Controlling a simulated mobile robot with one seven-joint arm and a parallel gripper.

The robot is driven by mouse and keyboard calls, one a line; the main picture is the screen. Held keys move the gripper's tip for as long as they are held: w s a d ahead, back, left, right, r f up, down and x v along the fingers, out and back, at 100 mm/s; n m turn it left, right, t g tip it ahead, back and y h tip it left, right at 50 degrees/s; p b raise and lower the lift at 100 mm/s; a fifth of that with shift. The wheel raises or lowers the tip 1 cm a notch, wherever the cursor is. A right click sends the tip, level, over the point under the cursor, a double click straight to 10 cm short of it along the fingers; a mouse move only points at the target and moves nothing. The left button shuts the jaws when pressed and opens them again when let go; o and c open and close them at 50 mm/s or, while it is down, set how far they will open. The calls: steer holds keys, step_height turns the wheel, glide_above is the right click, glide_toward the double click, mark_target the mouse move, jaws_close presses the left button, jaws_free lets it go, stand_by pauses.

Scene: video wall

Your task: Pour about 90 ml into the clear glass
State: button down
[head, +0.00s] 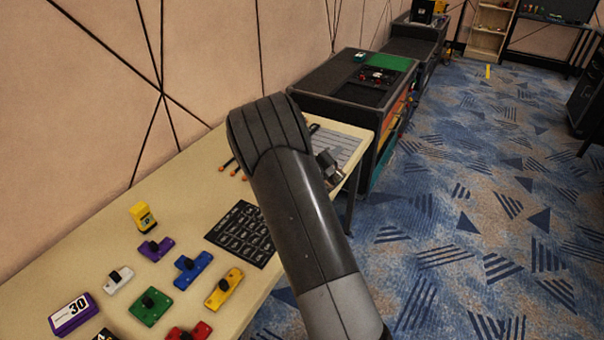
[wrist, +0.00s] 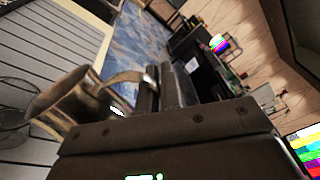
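A metal jug (wrist: 62,102) is at the left of the wrist view, its curved handle (wrist: 126,78) reaching to my gripper's fingers (wrist: 165,88). The fingers are close together and appear shut on the handle. A clear glass (wrist: 12,122) shows faintly at the left edge of the wrist view, beside the jug and over a grey slatted surface. The jug's contents are hidden, and I cannot tell its tilt. In the head view my arm hides most of this area; the glass is not visible there.
The long tan table (head: 185,205) holds a yellow figure (head: 143,217), a dark keypad mat (head: 241,233), several coloured knobbed blocks and a purple box marked 30 (head: 73,314). A dark cabinet (head: 345,84) stands beyond the table. Patterned carpet (head: 480,210) is open at the right.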

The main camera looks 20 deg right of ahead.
mark_target(340, 171)
steer(key=shift+w+a+r+n, duration=0.3)
steer(key=shift+w+r+n, duration=0.15)
steer(key=shift+w+n, duration=0.05)
steer(key=shift+w+a+r+n+p, duration=0.25)
steer(key=shift+w+a+n+p, duration=0.1)
steer(key=shift+w+p, duration=0.15)
steer(key=shift+w+a+r+n+p, duration=0.2)
steer(key=shift+w+a+n+p, duration=0.15)
steer(key=shift+w, duration=0.15)
stand_by(1.3)
steer(key=shift+r+n, duration=0.2)
steer(key=shift+n, duration=0.2)
stand_by(0.5)
steer(key=s+d+f+m, duration=0.1)
steer(key=s+m, duration=0.1)
steer(key=s+d+f+m, duration=0.1)
steer(key=s, duration=0.1)
steer(key=shift+d+f+m, duration=0.3)
steer(key=shift+m, duration=0.1)
steer(key=shift+s+d+f+m, duration=0.2)
steer(key=shift+s+f+m, duration=0.1)
steer(key=shift+f+m, duration=0.2)
steer(key=shift+s+d+f+m, duration=0.2)
steer(key=shift+s+f+m, duration=0.1)
steer(key=shift+f+m, duration=0.2)
steer(key=shift+f, duration=0.1)
stand_by(0.8)
